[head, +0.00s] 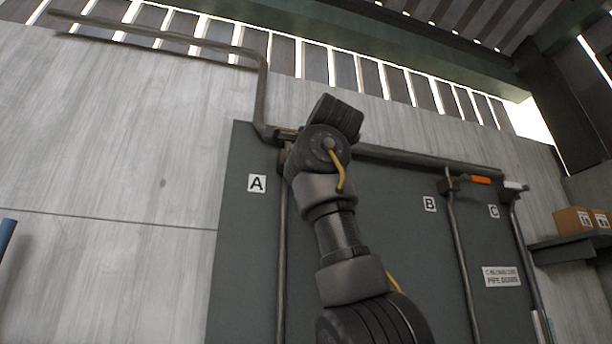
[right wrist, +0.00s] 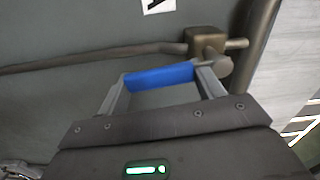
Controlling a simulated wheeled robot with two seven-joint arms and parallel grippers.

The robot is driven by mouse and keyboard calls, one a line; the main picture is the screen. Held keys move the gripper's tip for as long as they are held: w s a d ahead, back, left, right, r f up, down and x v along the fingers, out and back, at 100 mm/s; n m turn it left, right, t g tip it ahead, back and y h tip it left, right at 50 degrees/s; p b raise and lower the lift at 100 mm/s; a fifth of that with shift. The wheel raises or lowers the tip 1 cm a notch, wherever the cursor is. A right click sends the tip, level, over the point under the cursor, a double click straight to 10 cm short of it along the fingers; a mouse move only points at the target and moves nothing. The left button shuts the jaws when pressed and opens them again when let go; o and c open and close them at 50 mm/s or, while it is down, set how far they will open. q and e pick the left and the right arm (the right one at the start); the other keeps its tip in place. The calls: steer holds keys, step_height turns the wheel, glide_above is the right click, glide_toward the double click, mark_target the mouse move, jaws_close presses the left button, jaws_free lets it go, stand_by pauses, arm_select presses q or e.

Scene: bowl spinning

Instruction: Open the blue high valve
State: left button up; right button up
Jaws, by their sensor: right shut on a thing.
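The blue valve handle (right wrist: 158,77) lies between the two fingers of my right gripper (right wrist: 163,80) in the right wrist view. The gripper is shut on it, one finger at each end. The handle joins the brass-coloured valve body (right wrist: 206,42) on a pipe. In the head view my right arm covers the handle and my gripper; only a bit of the valve fitting (head: 285,135) shows near label A (head: 257,183). My left gripper is in neither view.
A dark green panel (head: 385,225) carries pipes and labels B (head: 430,204) and C (head: 493,211). An orange handle (head: 481,180) and a whitish handle (head: 515,186) sit at the right. A cardboard box (head: 573,220) stands on a shelf at the far right.

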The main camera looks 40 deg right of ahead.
steer(key=shift+w+a+m, duration=0.1)
steer(key=shift+a+m, duration=0.25)
steer(key=shift+m, duration=0.25)
steer(key=o, duration=1.1)
steer(key=shift+o, duration=1.4)
steer(key=shift+w, duration=0.25)
steer(key=b+v, duration=0.5)
steer(key=v, duration=0.6)
